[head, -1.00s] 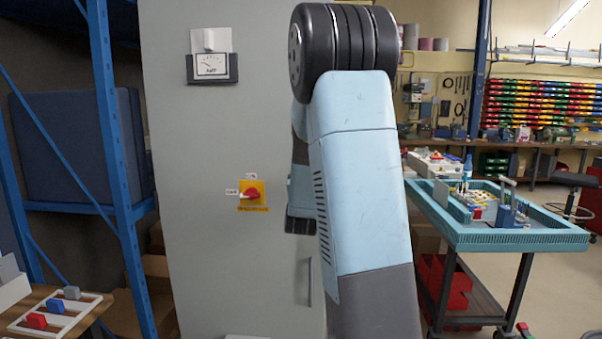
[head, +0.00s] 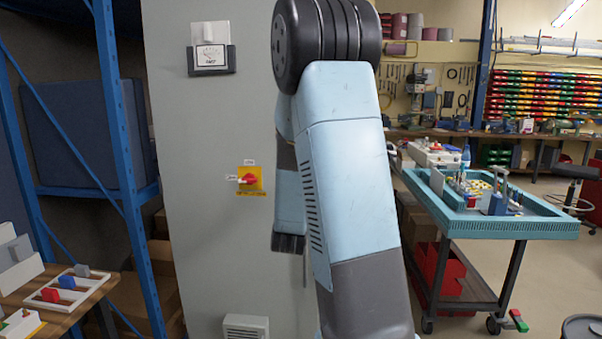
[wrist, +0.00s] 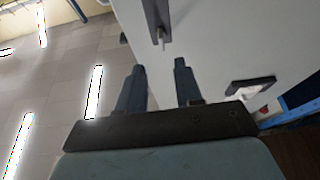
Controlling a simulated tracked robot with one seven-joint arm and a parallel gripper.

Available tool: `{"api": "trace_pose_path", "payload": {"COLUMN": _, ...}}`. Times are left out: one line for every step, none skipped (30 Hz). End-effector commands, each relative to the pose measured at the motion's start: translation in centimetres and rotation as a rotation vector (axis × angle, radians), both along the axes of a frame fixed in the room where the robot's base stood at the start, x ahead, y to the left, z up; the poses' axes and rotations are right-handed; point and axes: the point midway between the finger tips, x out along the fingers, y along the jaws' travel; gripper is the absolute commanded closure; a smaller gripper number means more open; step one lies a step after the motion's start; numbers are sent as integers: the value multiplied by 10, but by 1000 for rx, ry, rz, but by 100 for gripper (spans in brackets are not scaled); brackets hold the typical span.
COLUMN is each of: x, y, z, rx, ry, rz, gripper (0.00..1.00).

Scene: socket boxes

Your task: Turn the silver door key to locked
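My gripper (wrist: 159,68) shows in the wrist view with its two dark fingers apart and nothing between them. The pale grey cabinet door (wrist: 200,35) lies beyond the fingers. A dark upright fitting with a small silver piece (wrist: 163,38) at its end shows at the top of the wrist view, ahead of the fingertips and apart from them. The silver piece may be the door key, but its turn position is too small to tell. In the head view my arm covers the right part of the cabinet (head: 200,120), and no key can be made out there.
A red rotary switch on a yellow plate (head: 250,180) and a gauge card in a dark holder (head: 210,58) are on the cabinet front. A blue rack (head: 122,130) stands left.

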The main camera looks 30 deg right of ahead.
Motion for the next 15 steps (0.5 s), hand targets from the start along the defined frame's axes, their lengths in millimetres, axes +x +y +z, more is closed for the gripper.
{"api": "trace_pose_path", "payload": {"x": -2, "y": 3, "z": -3, "rx": 1, "ry": 2, "rz": 0, "gripper": 65}}
{"api": "trace_pose_path", "payload": {"x": -3, "y": 5, "z": -5, "rx": 1, "ry": 2, "rz": 0, "gripper": 65}}
{"api": "trace_pose_path", "payload": {"x": -4, "y": 7, "z": -6, "rx": 1, "ry": 1, "rz": 0, "gripper": 65}}
{"api": "trace_pose_path", "payload": {"x": -4, "y": 8, "z": -6, "rx": 1, "ry": 1, "rz": 0, "gripper": 65}}
{"api": "trace_pose_path", "payload": {"x": -5, "y": 9, "z": -7, "rx": 0, "ry": 0, "rz": 0, "gripper": 65}}
{"api": "trace_pose_path", "payload": {"x": -6, "y": 10, "z": -8, "rx": 0, "ry": 0, "rz": 0, "gripper": 65}}
{"api": "trace_pose_path", "payload": {"x": -6, "y": 11, "z": -8, "rx": 0, "ry": 0, "rz": 0, "gripper": 65}}
{"api": "trace_pose_path", "payload": {"x": -6, "y": 11, "z": -8, "rx": 0, "ry": 0, "rz": -1, "gripper": 65}}
{"api": "trace_pose_path", "payload": {"x": -7, "y": 11, "z": -9, "rx": 0, "ry": 0, "rz": -2, "gripper": 65}}
{"api": "trace_pose_path", "payload": {"x": -7, "y": 11, "z": -9, "rx": 0, "ry": 0, "rz": -2, "gripper": 65}}
{"api": "trace_pose_path", "payload": {"x": -7, "y": 11, "z": -9, "rx": 0, "ry": 0, "rz": -3, "gripper": 65}}
{"api": "trace_pose_path", "payload": {"x": -7, "y": 10, "z": -9, "rx": 0, "ry": 0, "rz": -4, "gripper": 65}}
{"api": "trace_pose_path", "payload": {"x": -7, "y": 10, "z": -9, "rx": 0, "ry": 0, "rz": -4, "gripper": 65}}
{"api": "trace_pose_path", "payload": {"x": -8, "y": 9, "z": -9, "rx": 0, "ry": 0, "rz": -5, "gripper": 65}}
{"api": "trace_pose_path", "payload": {"x": -8, "y": 9, "z": -9, "rx": 0, "ry": 0, "rz": -7, "gripper": 65}}
